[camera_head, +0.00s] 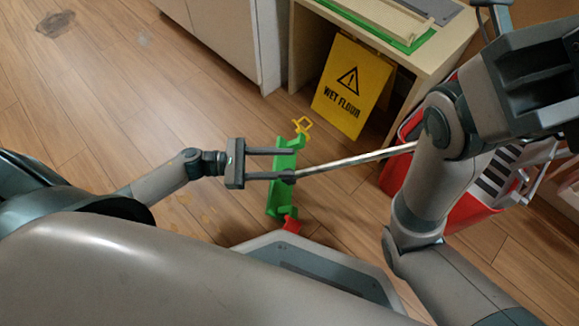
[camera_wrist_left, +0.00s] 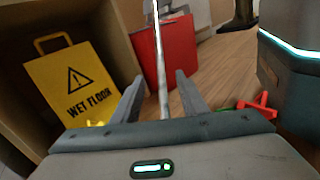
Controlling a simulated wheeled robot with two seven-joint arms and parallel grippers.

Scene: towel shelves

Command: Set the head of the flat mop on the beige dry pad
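The flat mop's green head (camera_head: 285,195) is low over or on the wood floor, with a yellow clip at its far end and a red clip at its near end. Its thin metal pole (camera_head: 350,160) slants right from a dark joint. My left gripper (camera_head: 285,163) has its two fingers apart over the green head, the near one close to the joint. In the left wrist view the pole (camera_wrist_left: 160,75) shows beyond the gap between the spread fingers (camera_wrist_left: 160,98). My right gripper (camera_head: 490,18) is partly cut off at the top right. I cannot make out a beige pad.
A yellow wet floor sign (camera_head: 352,85) leans under a shelf unit (camera_head: 455,35). A green tray (camera_head: 400,45) with a grey flat piece lies on top. A red bucket (camera_head: 470,210) stands behind my right arm. The wood floor (camera_head: 120,110) at left is mostly clear.

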